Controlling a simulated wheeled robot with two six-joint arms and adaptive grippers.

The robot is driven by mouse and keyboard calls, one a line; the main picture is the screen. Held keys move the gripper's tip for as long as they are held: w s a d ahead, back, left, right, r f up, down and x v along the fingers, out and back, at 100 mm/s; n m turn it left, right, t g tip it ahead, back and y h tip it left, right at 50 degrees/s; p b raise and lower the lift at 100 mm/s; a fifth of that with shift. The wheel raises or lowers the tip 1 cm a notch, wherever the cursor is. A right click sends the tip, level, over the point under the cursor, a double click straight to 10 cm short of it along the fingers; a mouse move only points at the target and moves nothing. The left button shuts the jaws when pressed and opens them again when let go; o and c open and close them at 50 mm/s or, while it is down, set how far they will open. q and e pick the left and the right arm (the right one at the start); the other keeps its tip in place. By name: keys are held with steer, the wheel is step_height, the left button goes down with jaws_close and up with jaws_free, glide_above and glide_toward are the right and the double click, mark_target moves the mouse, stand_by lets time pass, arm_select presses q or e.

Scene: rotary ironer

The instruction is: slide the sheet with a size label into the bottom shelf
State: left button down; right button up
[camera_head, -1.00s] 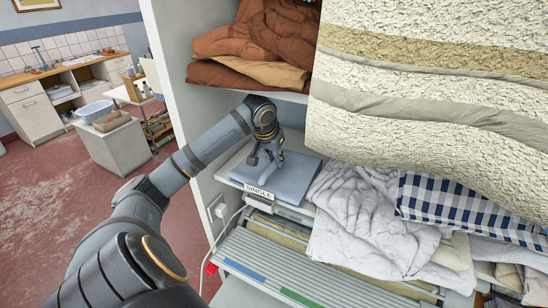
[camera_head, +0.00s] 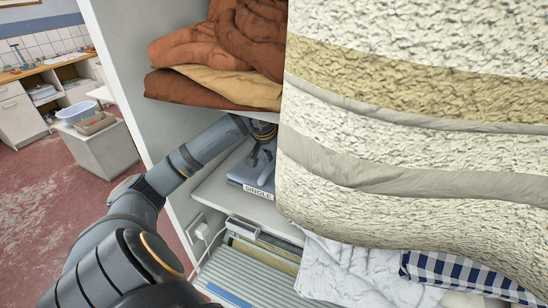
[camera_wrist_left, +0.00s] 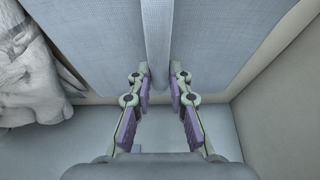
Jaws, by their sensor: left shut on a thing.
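The blue-grey folded sheet (camera_head: 247,173) lies on the white shelf (camera_head: 215,187) below the brown linens. Its white size label (camera_head: 258,191) reads SINGLE and faces the front. My left gripper (camera_head: 260,164) reaches down onto the sheet from above, inside the compartment. In the left wrist view the two purple-padded fingers (camera_wrist_left: 158,80) stand either side of a raised ridge of the sheet (camera_wrist_left: 157,35), shut on it. The hanging striped blanket hides the sheet's right part in the head view. My right gripper is not in view.
A thick cream striped blanket (camera_head: 410,150) hangs close at the right. Brown folded linens (camera_head: 225,60) fill the shelf above. The cabinet's left side (camera_head: 120,70) borders my arm.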

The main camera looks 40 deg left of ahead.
arm_select(q)
steer(key=shift+w, duration=0.15)
steer(key=shift+d+r, duration=0.1)
steer(key=shift+d, duration=0.25)
steer(key=shift+a, duration=0.2)
steer(key=shift+f, duration=0.25)
steer(key=c, duration=1.2)
jaws_free()
steer(key=shift+o, duration=0.2)
steer(key=shift+f, duration=0.1)
